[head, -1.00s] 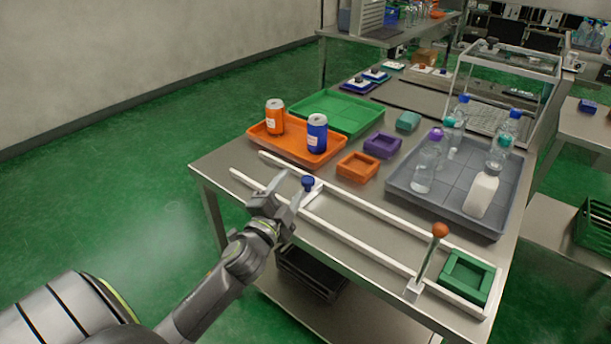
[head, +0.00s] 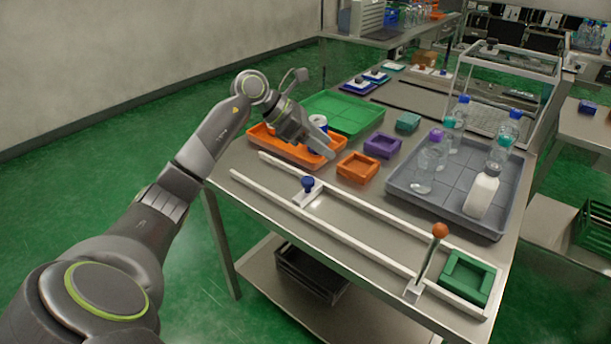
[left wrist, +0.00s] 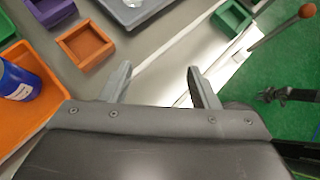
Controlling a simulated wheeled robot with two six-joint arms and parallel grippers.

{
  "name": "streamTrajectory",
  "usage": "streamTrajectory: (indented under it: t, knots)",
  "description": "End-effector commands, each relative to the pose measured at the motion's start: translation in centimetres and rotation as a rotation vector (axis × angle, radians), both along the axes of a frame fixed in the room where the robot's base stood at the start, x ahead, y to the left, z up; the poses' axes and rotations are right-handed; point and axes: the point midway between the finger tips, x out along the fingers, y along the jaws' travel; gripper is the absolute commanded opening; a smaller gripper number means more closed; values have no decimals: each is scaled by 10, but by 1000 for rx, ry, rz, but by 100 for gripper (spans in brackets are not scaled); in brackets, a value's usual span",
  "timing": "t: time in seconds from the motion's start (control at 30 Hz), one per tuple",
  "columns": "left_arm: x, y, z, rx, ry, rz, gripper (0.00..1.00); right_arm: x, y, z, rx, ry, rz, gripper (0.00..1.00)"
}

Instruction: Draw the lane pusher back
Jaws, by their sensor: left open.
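The lane pusher, a white block with a blue knob (head: 308,184), sits between the two white rails (head: 340,233) toward their left end in the head view. My left gripper (head: 328,152) is above the table, beyond the pusher and in front of the orange tray. It is open and empty, with its two fingers (left wrist: 158,76) apart in the left wrist view. I cannot make out the pusher in that view. A dark jointed shape at the right edge there may be my right gripper (left wrist: 274,95); its jaws are too small to read.
An orange tray (head: 268,145) with a blue can (head: 318,121) is behind my left gripper. An orange box (head: 357,167) and a purple box (head: 382,145) stand beyond the rails. An orange-balled lever (head: 440,230) and green box (head: 467,277) are at the right end.

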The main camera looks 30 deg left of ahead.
Motion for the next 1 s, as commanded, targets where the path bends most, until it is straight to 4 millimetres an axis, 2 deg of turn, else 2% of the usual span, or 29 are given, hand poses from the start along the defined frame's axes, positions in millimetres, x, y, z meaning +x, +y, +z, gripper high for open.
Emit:
streamTrajectory:
  t: [0.03, 0.1, 0.2, 0.3, 0.4, 0.53, 0.67, 1.0]
  knots:
    - [-1, 20, 7, 93, 26, 0, 55, 0, 0, 0, 0, -1, 0, 36]
    - [-6, 44, 13, 202, 77, 2, 55, 0, 0, 0, 0, -1, 0, 36]
    - [-14, 73, 22, 317, 142, 13, 55, 1, 0, 0, 0, -1, 0, 36]
    - [-22, 91, 30, 387, 193, 21, 55, 1, 0, -1, 0, -1, 0, 36]
    - [-26, 101, 33, 421, 223, 27, 55, 1, 0, 0, 0, -1, 0, 36]
    - [-26, 101, 26, 432, 234, 28, 55, 1, 0, 1, 0, -1, 0, 36]
    - [-21, 94, 7, 429, 235, 24, 55, 1, -1, 3, -1, -2, 1, 36]
    - [-3, 72, -62, 427, 235, 25, 55, 1, -3, 11, -4, -2, 2, 36]
